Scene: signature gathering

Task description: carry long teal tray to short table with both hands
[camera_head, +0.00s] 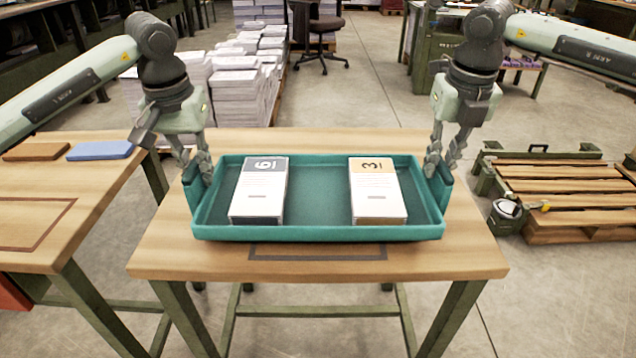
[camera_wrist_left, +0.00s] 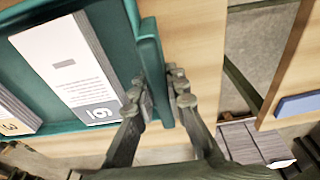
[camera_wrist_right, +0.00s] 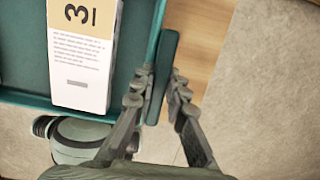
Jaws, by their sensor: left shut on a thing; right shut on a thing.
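The long teal tray (camera_head: 318,234) is over the wooden short table (camera_head: 420,262); I cannot tell whether it rests on the top or hangs just above it. It looks level. It holds a booklet stack marked 6 (camera_head: 258,192) on the left and one marked 3 (camera_head: 377,190) on the right. My left gripper (camera_head: 198,172) is shut on the tray's left end handle, and the left wrist view shows its fingers on both sides of the handle (camera_wrist_left: 155,75). My right gripper (camera_head: 438,172) is shut on the right end handle, also seen in the right wrist view (camera_wrist_right: 162,78).
Another wooden table (camera_head: 40,210) stands at the left with a brown block (camera_head: 38,151) and a blue block (camera_head: 100,150). A dark rectangle outline (camera_head: 318,257) marks the table top before the tray. Pallets (camera_head: 565,195) lie on the floor at right. Paper stacks (camera_head: 238,95) stand behind.

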